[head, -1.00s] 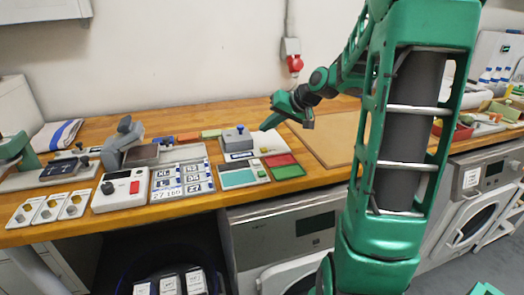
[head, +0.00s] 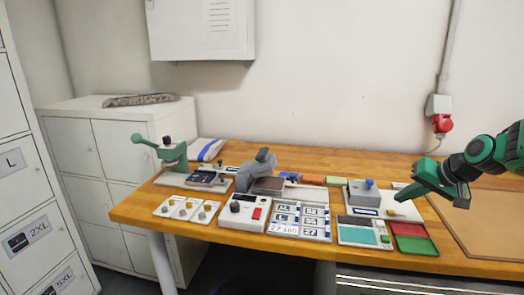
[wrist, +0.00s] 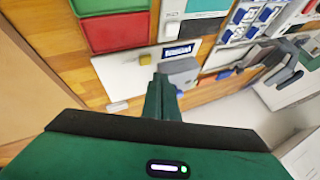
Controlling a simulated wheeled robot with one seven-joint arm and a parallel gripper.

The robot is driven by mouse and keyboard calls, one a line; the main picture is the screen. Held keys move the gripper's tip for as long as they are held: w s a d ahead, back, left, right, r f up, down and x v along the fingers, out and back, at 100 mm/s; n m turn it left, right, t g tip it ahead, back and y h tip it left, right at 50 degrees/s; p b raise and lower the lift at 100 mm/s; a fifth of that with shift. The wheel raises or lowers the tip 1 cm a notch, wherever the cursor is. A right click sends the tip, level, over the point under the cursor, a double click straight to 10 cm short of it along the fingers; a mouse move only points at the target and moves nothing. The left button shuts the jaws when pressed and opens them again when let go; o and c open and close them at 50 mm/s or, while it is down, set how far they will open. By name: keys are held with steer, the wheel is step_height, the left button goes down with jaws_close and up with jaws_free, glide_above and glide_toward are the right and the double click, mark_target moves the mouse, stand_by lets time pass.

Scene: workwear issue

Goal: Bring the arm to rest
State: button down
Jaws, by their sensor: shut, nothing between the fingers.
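My gripper (head: 432,187) is green and shows at the right of the head view, above the right part of the wooden workbench (head: 345,160). Its fingers are shut with nothing between them. In the wrist view my gripper (wrist: 162,82) points at the bench top, over a white plate with a grey block (wrist: 181,72). In the head view this grey block with a blue knob (head: 363,192) stands just left of the gripper. I see a gap of bench between the fingers and the things below, but cannot tell its height.
Red and green trays (head: 409,231) lie below the gripper. A grey press (head: 258,172), a control box (head: 243,212) and label plates (head: 300,222) fill the bench's middle. White lockers (head: 100,150) stand at left.

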steer(key=s+a+f+g, duration=0.1)
steer(key=s+g, duration=0.1)
steer(key=s, duration=0.8)
steer(key=s+a+f+m+g+h, duration=0.1)
steer(key=s+a+g, duration=0.1)
steer(key=s, duration=0.9)
steer(key=s+a+f+g+h, duration=0.1)
steer(key=s+g, duration=0.2)
steer(key=s, duration=0.8)
steer(key=shift+a+f+g, duration=0.3)
steer(key=shift+a+g, duration=0.05)
steer(key=shift+g, duration=0.05)
steer(key=shift+w+f, duration=0.25)
steer(key=shift+w, duration=0.35)
